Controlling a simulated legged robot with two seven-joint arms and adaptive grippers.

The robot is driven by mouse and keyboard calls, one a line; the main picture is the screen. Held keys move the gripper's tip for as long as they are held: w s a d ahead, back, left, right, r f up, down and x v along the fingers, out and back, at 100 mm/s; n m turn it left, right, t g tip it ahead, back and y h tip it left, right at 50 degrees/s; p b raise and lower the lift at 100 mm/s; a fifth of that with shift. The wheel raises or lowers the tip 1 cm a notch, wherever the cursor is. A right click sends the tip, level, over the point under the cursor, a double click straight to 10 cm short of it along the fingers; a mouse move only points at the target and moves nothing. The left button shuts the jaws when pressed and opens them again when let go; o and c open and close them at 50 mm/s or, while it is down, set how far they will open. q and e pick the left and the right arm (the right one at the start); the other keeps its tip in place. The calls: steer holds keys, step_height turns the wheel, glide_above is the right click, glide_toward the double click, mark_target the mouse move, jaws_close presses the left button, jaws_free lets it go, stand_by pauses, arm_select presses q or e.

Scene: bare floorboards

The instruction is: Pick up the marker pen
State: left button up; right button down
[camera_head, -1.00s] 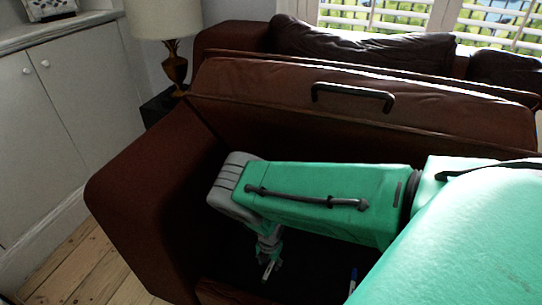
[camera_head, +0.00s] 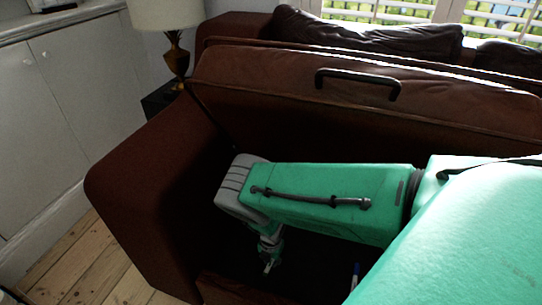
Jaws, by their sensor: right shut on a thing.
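My right gripper (camera_head: 269,263) hangs below the grey wrist of my green arm, over the dark seat area of the brown sofa. Its fingers are small and in shadow here. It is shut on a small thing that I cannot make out. My left gripper is not in view.
The brown leather sofa (camera_head: 150,180) surrounds the gripper, with its armrest on the left and a backrest cushion (camera_head: 290,85) behind. A dark handle (camera_head: 357,76) shows in front of that cushion. A lamp (camera_head: 176,55) and white cabinet (camera_head: 70,100) stand at left. Floorboards (camera_head: 90,270) are bare.

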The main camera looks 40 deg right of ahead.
mark_target(271, 262)
steer(key=shift+s+r, duration=0.1)
steer(key=shift+r, duration=0.25)
step_height(271, 262, up, 6)
steer(key=p, duration=0.3)
steer(key=shift+p, duration=0.4)
steer(key=shift+s+d+r+p, duration=0.2)
steer(key=shift+s+r+p, duration=0.2)
steer(key=shift+s, duration=0.2)
steer(key=s+d+p, duration=0.1)
steer(key=s+p, duration=0.1)
steer(key=s, duration=0.3)
steer(key=s+d+p, duration=0.2)
steer(key=s, duration=0.4)
steer(key=s+d+p, duration=0.1)
steer(key=s+p, duration=0.1)
steer(key=s, duration=0.3)
steer(key=shift+s+d+f, duration=0.25)
steer(key=shift+d, duration=0.15)
steer(key=shift+s+d+p, duration=0.2)
steer(key=shift+s+p, duration=0.1)
steer(key=shift+s, duration=0.35)
